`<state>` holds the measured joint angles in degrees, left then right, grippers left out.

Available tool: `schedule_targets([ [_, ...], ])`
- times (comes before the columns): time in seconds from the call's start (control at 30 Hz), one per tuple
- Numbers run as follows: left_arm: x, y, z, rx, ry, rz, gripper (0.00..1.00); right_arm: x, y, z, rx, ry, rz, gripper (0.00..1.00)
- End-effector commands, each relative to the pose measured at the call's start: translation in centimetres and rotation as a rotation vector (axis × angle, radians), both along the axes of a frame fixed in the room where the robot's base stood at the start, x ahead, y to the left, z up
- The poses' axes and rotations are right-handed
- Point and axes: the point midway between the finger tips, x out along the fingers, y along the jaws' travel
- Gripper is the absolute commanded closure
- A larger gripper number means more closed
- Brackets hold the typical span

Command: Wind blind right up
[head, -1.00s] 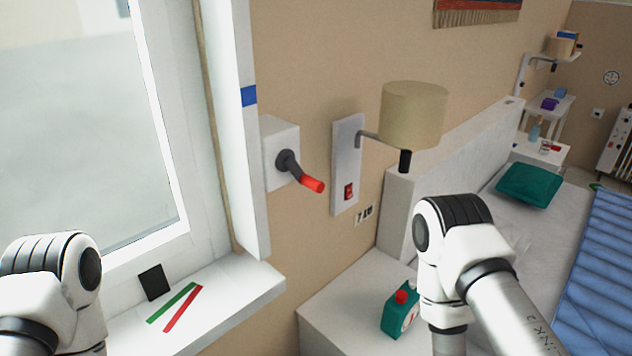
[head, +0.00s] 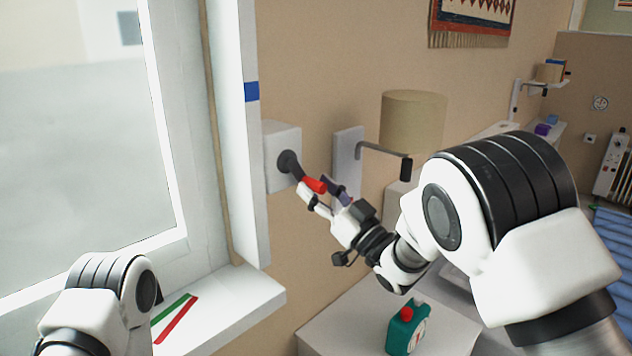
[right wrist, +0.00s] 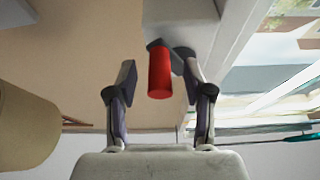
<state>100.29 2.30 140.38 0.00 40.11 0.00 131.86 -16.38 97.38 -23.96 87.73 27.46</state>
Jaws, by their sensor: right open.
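The blind's winder is a white wall box (head: 283,143) with a dark crank arm (head: 290,165) and a red handle (head: 316,185), beside the window frame. My right gripper (head: 320,193) is open, with its fingers close around the red handle in the head view. In the right wrist view the red handle (right wrist: 160,75) lies between the two spread fingers (right wrist: 157,80), with a gap on each side. The crank arm and white box (right wrist: 185,22) show behind it. My left gripper is out of view; only part of my left arm shows in the head view.
A lamp with a beige shade (head: 412,122) is on the wall just right of my right gripper. A green bottle with a red cap (head: 406,328) stands on the white bedside surface (head: 345,318) below. Green and red strips (head: 176,320) lie on the windowsill.

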Motion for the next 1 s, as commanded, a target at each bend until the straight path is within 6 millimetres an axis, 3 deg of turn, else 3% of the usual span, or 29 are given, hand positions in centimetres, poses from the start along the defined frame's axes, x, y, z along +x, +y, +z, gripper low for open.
schedule_targets([
  [0.33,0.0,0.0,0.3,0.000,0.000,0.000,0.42,0.9,0.8,0.4,-0.001,0.002,0.000,0.48],
  [0.37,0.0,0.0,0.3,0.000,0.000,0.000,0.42,0.9,0.8,0.4,-0.001,0.002,0.000,0.56],
  [0.4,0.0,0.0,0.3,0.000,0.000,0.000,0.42,0.9,0.8,0.4,0.000,0.002,-0.001,0.70],
  [0.5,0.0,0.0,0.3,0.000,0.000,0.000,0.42,0.9,0.8,0.4,0.000,0.002,-0.001,1.00],
  [1.0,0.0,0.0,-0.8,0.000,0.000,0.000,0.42,1.1,0.5,0.5,-0.039,-0.045,-0.002,1.00],
])
